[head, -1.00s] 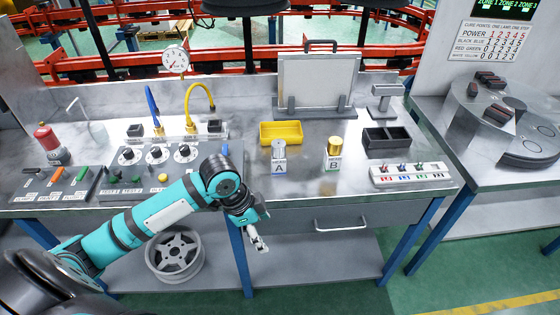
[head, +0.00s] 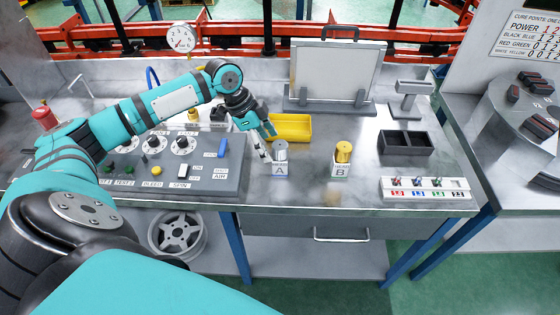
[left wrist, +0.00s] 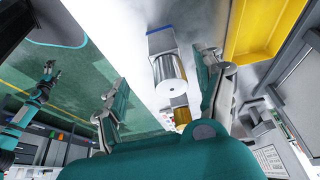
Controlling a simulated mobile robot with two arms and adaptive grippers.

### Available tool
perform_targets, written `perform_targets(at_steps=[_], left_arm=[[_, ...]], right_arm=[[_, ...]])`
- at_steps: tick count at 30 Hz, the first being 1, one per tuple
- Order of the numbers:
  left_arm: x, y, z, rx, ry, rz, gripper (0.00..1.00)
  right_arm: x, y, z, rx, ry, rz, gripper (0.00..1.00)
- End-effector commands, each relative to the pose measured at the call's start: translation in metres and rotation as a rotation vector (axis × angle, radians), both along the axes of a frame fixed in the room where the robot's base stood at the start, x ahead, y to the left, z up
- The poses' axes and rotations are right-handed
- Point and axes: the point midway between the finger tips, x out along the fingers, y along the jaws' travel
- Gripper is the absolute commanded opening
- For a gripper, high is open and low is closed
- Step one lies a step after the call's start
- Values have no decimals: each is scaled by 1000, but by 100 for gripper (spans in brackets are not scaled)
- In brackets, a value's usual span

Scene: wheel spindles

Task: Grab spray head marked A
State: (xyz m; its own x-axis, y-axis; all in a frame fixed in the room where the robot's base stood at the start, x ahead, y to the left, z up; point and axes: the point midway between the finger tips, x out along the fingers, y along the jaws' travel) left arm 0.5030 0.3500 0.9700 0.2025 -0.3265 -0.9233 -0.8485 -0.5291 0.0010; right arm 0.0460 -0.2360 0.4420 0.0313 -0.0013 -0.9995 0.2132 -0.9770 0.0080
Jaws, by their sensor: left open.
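The spray head marked A (head: 281,151) is a silver cylinder standing upright on a small block with a letter A, on the bench. My left gripper (head: 268,143) is open just left of it in the head view. In the left wrist view the silver spray head (left wrist: 168,72) shows between the two spread fingers, with gaps to both; I cannot tell how far ahead of the fingertips it is. A gold spray head (head: 343,152) marked B stands to its right. My right gripper (left wrist: 48,72) shows small at the left of the wrist view, its jaws unclear.
A yellow tray (head: 292,137) lies just behind spray head A. A control panel (head: 185,181) with knobs is to the left, under my left arm. A black divided bin (head: 381,147) and a switch strip (head: 428,197) are to the right. The bench front between A and B is clear.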

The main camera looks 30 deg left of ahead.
Motion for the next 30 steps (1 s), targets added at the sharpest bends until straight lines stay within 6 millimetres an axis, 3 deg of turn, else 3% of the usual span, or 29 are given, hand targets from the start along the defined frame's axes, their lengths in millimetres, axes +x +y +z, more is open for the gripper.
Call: perform_targets(at_steps=[4,7,10,14,21,29,30], left_arm=[[5,-8,-20,0,0,-1,71],[7,-10,-27,-1,-1,-1,71],[8,-12,-32,0,0,-1,71],[15,-17,-45,-2,2,1,71],[23,-26,-74,2,-1,-1,71],[23,-26,-77,3,-1,-1,71],[23,-26,-77,3,-1,-1,66]], right_arm=[[24,-1,6,1,-37,1,71],[49,0,9,4,-77,1,71],[62,1,12,6,-96,1,71],[59,0,20,4,-90,1,71],[32,-1,24,0,-49,1,71],[32,-1,24,0,-48,1,71],[33,-1,24,1,-50,1,71]])
